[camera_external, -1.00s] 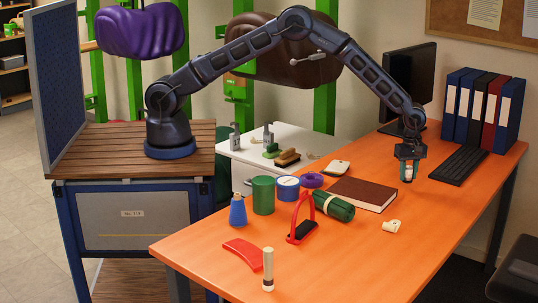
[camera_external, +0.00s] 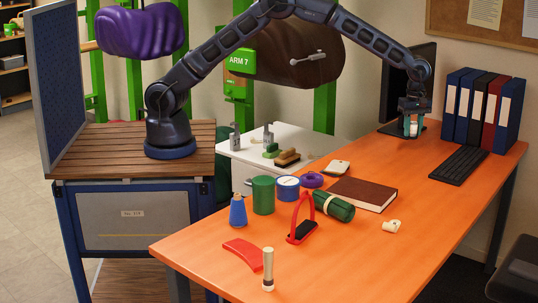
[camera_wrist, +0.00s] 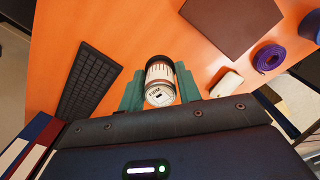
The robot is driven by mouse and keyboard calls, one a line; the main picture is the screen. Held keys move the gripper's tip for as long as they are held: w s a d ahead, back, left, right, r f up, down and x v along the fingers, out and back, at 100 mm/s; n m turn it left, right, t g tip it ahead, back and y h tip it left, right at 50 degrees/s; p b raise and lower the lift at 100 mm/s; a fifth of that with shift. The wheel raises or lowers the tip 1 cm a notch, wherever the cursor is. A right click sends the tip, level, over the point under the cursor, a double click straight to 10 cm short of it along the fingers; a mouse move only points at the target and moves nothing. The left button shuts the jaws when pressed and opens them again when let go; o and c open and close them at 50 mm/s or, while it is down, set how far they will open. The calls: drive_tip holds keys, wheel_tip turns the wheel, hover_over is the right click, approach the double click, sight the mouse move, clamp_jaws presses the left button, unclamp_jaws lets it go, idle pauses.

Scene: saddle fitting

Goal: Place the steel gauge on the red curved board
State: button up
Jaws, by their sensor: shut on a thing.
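My gripper (camera_external: 411,124) is above the far right part of the orange table. It is shut on a small upright cylinder with a dark rim and a pale printed round face, which I take to be the steel gauge (camera_wrist: 159,96). In the wrist view, one green finger of my gripper (camera_wrist: 160,88) presses on each side of it. In the external view, the gauge's pale body (camera_external: 413,129) shows between the fingers, clear of the table. The red curved board (camera_external: 244,253) lies at the near left of the table, far from my gripper, with nothing on it.
Near the board stand a pale cylinder (camera_external: 268,268), a red stirrup-like frame (camera_external: 296,222), a blue bottle (camera_external: 238,211) and a green cylinder (camera_external: 263,195). A brown book (camera_external: 361,193) and keyboard (camera_external: 459,165) lie farther back. The table's right front is clear.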

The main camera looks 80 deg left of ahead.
drive_tip(key=s+d+m, duration=0.3)
drive_tip(key=s+d, duration=0.7)
drive_tip(key=d, duration=0.4)
drive_tip(key=r+m, duration=0.1)
drive_tip(key=m, duration=1.2)
hover_over(246, 252)
wheel_tip(246, 252, down, 19)
drive_tip(key=shift+f, duration=0.15)
drive_tip(key=shift+f, duration=0.1)
drive_tip(key=o, duration=0.9)
drive_tip(key=shift+o, duration=1.4)
